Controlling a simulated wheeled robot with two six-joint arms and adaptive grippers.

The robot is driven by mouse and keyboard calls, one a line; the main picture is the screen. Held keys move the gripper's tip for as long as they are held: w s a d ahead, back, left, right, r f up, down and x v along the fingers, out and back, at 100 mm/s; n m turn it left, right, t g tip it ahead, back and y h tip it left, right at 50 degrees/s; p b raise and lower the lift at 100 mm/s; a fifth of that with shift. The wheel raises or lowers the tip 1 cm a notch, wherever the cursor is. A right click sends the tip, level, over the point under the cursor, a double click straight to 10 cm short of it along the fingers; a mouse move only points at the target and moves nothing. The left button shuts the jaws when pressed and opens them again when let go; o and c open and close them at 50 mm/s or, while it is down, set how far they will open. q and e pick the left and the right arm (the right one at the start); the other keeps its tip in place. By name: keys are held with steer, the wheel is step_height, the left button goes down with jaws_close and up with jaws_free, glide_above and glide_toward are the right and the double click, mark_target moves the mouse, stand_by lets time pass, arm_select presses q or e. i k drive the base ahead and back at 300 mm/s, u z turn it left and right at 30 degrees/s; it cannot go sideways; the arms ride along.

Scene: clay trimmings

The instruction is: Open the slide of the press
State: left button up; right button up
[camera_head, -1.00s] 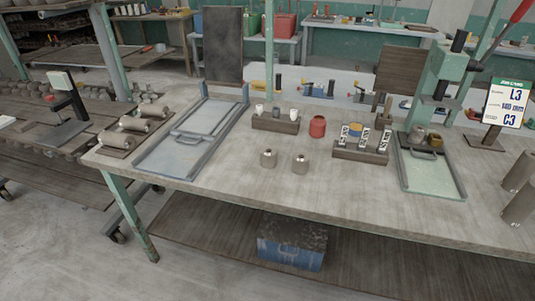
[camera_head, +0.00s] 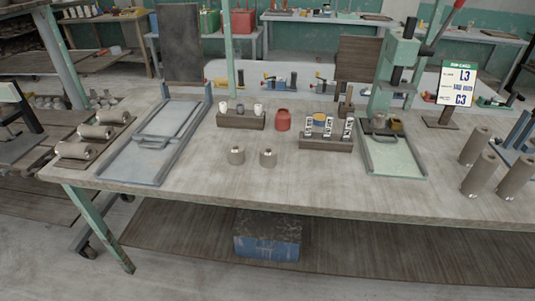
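A green press (camera_head: 397,62) with a red lever handle (camera_head: 458,4) stands at the back right of the workbench. In front of its foot lies a flat slide tray (camera_head: 393,158) with a grey rim and a pale green bed. A small dark handle and two small pots, one grey and one brown (camera_head: 396,125), are at the tray's back end. I cannot tell how far the slide is out. Neither of my grippers is in view.
A long grey tray (camera_head: 150,143) with a handle lies at the bench's left. A sign (camera_head: 457,84) and clay cylinders (camera_head: 482,175) stand at right.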

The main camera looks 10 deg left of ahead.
mark_target(393, 127)
steer(key=k, duration=0.5)
steer(key=z, duration=2.25)
steer(key=i, duration=1.7)
steer(key=u, duration=0.4)
